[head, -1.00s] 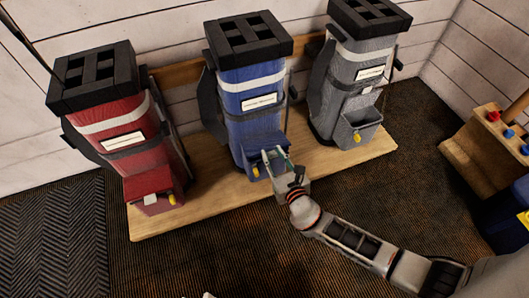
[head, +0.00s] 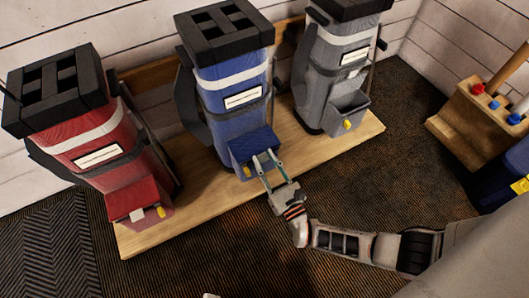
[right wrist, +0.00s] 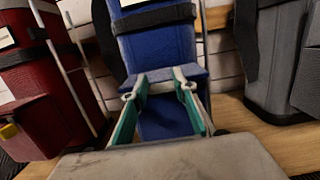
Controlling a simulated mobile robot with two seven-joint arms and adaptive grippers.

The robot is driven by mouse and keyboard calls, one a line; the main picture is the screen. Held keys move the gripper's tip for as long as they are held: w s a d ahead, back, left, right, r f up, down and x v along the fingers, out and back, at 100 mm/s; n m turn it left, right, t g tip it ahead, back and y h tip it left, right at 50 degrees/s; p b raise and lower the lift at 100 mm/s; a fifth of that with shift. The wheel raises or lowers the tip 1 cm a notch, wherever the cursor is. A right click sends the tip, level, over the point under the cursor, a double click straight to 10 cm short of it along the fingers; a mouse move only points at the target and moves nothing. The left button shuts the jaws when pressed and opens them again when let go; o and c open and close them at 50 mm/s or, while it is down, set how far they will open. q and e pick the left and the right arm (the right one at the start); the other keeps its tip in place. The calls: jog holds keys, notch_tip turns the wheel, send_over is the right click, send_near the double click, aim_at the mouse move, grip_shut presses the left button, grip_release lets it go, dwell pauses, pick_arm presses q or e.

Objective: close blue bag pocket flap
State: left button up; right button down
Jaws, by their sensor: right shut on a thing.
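The blue bag (head: 228,98) stands upright in the middle of the wooden stand. Its pocket flap (head: 252,144) slopes forward at the front of the pocket, and a yellow tag (head: 247,171) shows below it. My right gripper (head: 264,156) reaches in from the lower right, its fingertips at the flap's front edge. In the right wrist view, the flap edge (right wrist: 165,74) lies between the fingertips (right wrist: 157,82), and the gripper is shut on it. The fingers hide part of the pocket front.
A red bag (head: 100,150) stands left and a grey bag (head: 335,75) right, both on the wooden stand (head: 150,236). A wooden rack (head: 470,120) with coloured knobs is at far right. The carpet in front is clear apart from my arm.

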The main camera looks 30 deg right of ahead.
jog(key=shift+f, duration=0.4)
jog(key=c, duration=1.6)
grip_release()
jog(key=shift+f, duration=0.1)
jog(key=shift+r, duration=0.3)
jog(key=shift+r, duration=4.85)
